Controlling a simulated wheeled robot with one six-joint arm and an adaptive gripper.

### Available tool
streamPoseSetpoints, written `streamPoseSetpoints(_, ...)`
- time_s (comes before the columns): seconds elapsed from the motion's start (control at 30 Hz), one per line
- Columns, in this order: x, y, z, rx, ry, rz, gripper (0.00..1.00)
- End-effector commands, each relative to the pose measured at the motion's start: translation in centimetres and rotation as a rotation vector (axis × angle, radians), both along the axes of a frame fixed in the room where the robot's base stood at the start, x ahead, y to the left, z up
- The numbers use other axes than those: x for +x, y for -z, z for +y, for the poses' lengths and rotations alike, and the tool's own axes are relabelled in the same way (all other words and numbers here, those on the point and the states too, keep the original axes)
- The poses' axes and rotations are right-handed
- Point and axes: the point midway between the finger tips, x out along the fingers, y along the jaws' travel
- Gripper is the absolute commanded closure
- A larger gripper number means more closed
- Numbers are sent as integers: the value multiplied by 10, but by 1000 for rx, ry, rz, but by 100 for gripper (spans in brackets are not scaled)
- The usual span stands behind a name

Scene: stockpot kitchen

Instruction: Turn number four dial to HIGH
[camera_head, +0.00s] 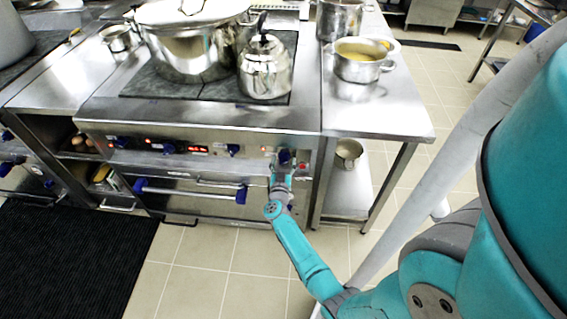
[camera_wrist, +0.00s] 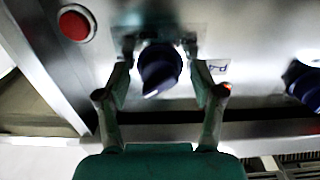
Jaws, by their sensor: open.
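The number four dial, taken as the rightmost blue knob on the stove's front panel (camera_head: 250,140), shows at my gripper in the head view (camera_head: 284,156). In the wrist view this dark blue dial (camera_wrist: 160,68) sits between my fingers, with a pale mark near its lower tip. My gripper (camera_wrist: 159,48) is open, with one finger on each side of the dial and a visible gap at both. In the head view my gripper (camera_head: 283,167) is at the panel's right part. A label beside the dial is only partly visible, and I cannot read the HIGH mark.
A red button (camera_wrist: 75,24) is beside the dial, and another blue dial (camera_wrist: 304,86) is on the other side. An oven handle (camera_head: 190,190) runs below the panel. A kettle (camera_head: 265,68) and a large pot (camera_head: 190,45) stand on the stove.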

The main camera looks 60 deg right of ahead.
Motion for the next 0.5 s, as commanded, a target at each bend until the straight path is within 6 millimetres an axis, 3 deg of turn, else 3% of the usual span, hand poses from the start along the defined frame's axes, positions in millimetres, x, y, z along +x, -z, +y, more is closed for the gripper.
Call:
streamPoseSetpoints(0.13, 0, 0, 0, 0, 0, 0, 33)
streamPoseSetpoints(0.37, 0, 0, 0, 0, 0, 0, 88)
streamPoseSetpoints(0.4, 0, 0, 0, 0, 0, 0, 93)
streamPoseSetpoints(0.5, 0, 0, 0, 0, 0, -1, 93)
